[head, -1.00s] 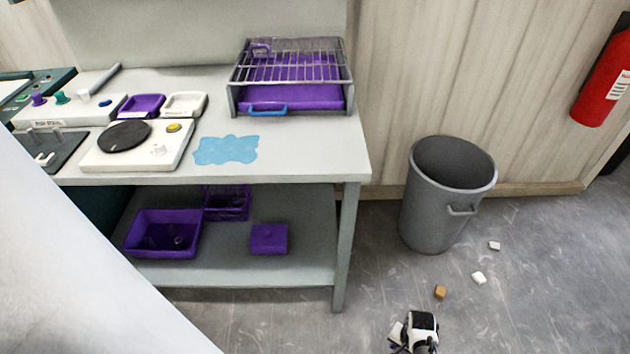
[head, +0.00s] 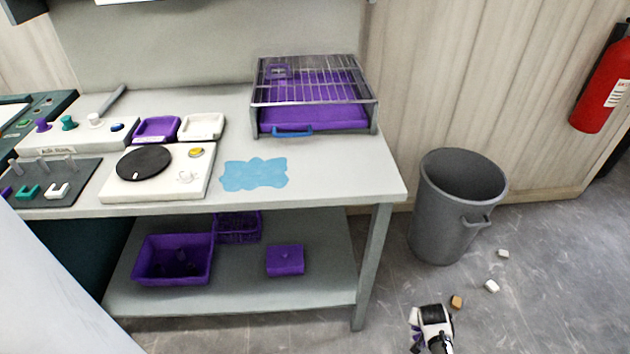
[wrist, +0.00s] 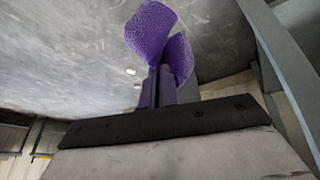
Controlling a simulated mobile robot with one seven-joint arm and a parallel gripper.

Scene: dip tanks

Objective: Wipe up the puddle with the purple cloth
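The blue puddle (head: 254,175) lies flat on the bench top, right of the white unit with the black disc and in front of the wire rack. In the wrist view, my gripper (wrist: 165,86) has its fingers close together on the purple cloth (wrist: 151,32). The textured cloth spreads in two flaps beyond the fingertips. In the head view my arm's end shows low at the bottom, over the floor right of the bench and well away from the puddle. The fingers are not clear there.
The bench (head: 330,190) has a front right leg near my arm. A purple tray under a wire rack (head: 315,92) stands behind the puddle. A grey bin (head: 455,215) stands right of the bench. Small blocks (head: 492,286) lie on the floor. The lower shelf holds purple containers (head: 172,260).

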